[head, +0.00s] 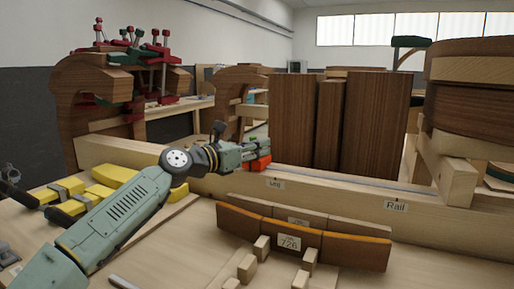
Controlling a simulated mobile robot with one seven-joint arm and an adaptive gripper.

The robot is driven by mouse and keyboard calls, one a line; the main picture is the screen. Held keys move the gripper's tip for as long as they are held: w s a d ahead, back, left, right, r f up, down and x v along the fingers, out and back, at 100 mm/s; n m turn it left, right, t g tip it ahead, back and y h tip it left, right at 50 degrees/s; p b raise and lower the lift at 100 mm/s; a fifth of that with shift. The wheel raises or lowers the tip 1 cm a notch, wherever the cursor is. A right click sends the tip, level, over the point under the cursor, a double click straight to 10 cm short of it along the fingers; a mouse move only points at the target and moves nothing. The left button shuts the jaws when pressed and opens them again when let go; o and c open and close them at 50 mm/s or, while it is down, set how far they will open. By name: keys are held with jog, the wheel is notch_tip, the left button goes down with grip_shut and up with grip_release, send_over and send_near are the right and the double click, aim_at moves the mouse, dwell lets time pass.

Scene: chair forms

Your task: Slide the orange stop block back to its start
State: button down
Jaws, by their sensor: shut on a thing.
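The orange stop block (258,164) sits at the top of the long pale wooden beam, in the middle of the head view. My gripper (263,150) reaches it from the left and is shut on it. The fingers cover part of the block's top. The rail (350,183) runs along the top of the beam to the right of the block. The beam's front carries a "Rail" label (396,206) and another small label (275,185).
Tall dark wooden boards (375,120) stand behind the rail, right of the block. Curved wooden forms with red clamps (125,80) stand at back left. A curved slat piece labelled 726 (350,247), small wooden blocks (247,268) and yellow-handled tools (112,174) lie in front.

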jog(key=shift+w+a, duration=0.1)
jog(key=shift+a, duration=0.15)
jog(key=c, duration=1.5)
grip_release()
jog(key=shift+o, duration=0.7)
jog(key=v, duration=1.2)
